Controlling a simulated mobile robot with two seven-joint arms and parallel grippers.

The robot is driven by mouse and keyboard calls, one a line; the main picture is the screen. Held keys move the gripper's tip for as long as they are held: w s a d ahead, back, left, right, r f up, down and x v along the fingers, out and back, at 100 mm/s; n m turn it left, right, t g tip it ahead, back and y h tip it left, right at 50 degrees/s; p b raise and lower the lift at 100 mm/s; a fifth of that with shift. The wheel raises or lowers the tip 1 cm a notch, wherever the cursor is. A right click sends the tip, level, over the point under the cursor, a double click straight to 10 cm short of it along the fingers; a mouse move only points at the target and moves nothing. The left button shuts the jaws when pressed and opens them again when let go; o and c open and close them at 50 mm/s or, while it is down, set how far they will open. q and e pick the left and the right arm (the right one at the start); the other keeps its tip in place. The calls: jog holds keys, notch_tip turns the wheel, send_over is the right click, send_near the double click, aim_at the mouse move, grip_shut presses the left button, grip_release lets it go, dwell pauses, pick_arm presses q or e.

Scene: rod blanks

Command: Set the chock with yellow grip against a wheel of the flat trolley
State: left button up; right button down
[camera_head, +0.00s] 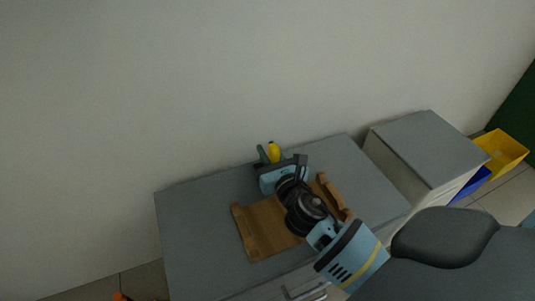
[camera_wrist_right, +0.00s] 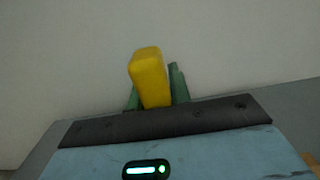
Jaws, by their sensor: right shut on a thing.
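The yellow grip of the chock (camera_head: 274,152) shows at the far edge of the grey table, near the wall. It shows larger in the right wrist view (camera_wrist_right: 150,76), upright and slightly tilted. My right gripper (camera_head: 269,154) is shut on it, with narrow green pieces on both sides of the yellow. The rest of the chock is hidden behind the gripper body, so I cannot tell whether it touches the table. I see no flat trolley or wheel in either view. My left gripper is not in view.
A wooden tray with raised ends (camera_head: 262,236) lies on the grey table (camera_head: 190,230) under my right arm. A grey-topped cabinet (camera_head: 425,150) stands at the right, with a blue bin (camera_head: 472,187) and a yellow bin (camera_head: 507,151) beyond. The table's left part is clear.

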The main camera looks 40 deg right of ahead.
jog(key=c, duration=1.3)
grip_release()
jog(key=shift+f, duration=0.1)
jog(key=shift+s+r, duration=0.1)
jog(key=shift+r, duration=0.15)
jog(key=shift+o, duration=0.3)
jog(key=v, duration=1.1)
jog(key=shift+s+f+p, duration=0.1)
jog(key=shift+s+p, duration=0.3)
